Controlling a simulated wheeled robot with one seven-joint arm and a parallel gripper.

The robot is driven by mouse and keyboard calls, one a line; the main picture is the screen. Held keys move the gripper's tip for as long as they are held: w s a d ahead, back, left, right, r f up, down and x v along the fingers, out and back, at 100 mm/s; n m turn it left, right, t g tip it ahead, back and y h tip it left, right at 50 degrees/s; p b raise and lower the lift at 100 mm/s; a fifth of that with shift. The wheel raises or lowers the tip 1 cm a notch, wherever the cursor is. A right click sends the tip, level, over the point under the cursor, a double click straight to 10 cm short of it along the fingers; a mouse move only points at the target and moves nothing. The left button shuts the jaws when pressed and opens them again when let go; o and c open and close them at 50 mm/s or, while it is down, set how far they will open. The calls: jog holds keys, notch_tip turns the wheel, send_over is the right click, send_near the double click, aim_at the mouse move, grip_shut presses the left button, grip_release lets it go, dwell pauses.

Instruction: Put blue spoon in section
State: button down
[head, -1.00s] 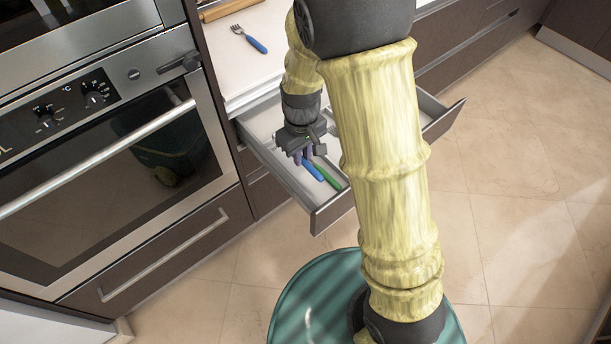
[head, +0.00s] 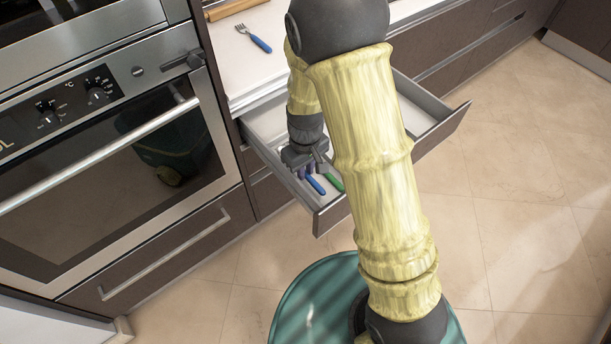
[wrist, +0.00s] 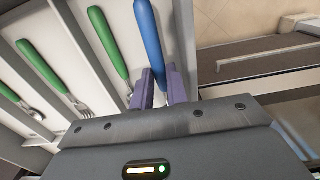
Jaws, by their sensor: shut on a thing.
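My gripper (wrist: 160,88) is down in the open drawer (head: 333,213), with its purple fingers on either side of a blue-handled utensil (wrist: 149,38). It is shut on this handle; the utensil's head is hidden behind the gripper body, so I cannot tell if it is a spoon. The blue handle also shows in the head view (head: 316,185), just below the gripper. It lies in or just above a drawer section, beside a white divider. A green-handled utensil (wrist: 108,42) lies in the section to its left in the wrist view.
A blue-handled fork (head: 256,40) and a wooden rolling pin (head: 231,8) lie on the white counter (head: 245,70). An oven (head: 100,120) stands left of the drawer.

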jog(key=shift+f+b, duration=0.35)
jog(key=shift+f, duration=1.55)
jog(key=shift+f, duration=0.15)
jog(key=c, duration=1.7)
grip_release()
notch_tip(320, 180, up, 12)
jog(key=shift+r+p, duration=0.2)
jog(key=shift+p, duration=0.85)
